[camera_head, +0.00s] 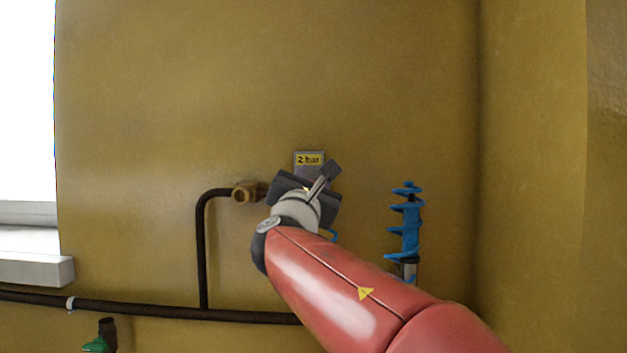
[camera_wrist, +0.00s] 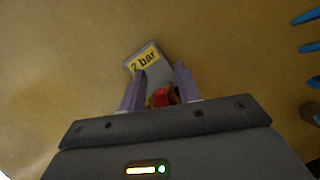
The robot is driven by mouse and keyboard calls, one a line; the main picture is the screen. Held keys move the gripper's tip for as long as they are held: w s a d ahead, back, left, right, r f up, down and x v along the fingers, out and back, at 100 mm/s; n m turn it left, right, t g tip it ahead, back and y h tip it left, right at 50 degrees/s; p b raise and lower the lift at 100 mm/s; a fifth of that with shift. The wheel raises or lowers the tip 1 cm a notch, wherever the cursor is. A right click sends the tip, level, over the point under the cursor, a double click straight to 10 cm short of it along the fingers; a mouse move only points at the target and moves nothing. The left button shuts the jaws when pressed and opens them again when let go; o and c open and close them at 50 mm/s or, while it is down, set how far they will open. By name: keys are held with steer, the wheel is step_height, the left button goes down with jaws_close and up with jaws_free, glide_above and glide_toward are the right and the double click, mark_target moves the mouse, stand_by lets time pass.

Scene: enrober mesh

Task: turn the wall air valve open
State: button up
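The red part (camera_wrist: 161,97) of the wall air valve shows in the wrist view, low between my two fingers. A brass fitting (camera_head: 243,194) sits at the end of the dark pipe in the head view, just left of my gripper (camera_head: 306,188). The rest of the valve is hidden behind my gripper and wrist there. In the wrist view my gripper (camera_wrist: 163,72) has its fingers apart, one on each side of the red part. I cannot tell whether either finger touches it. The valve handle's angle is not clear.
A "2 bar" plate (camera_head: 309,158) is on the wall just above my gripper. A blue coiled hose (camera_head: 406,225) hangs to the right. A dark pipe (camera_head: 150,308) runs low along the wall, near a green-handled valve (camera_head: 96,345). A window sill (camera_head: 35,268) juts out left.

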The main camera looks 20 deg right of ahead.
steer(key=b+v, duration=0.1)
steer(key=v, duration=0.6)
steer(key=shift+s+a, duration=0.25)
steer(key=shift+s, duration=0.1)
steer(key=shift+f, duration=0.1)
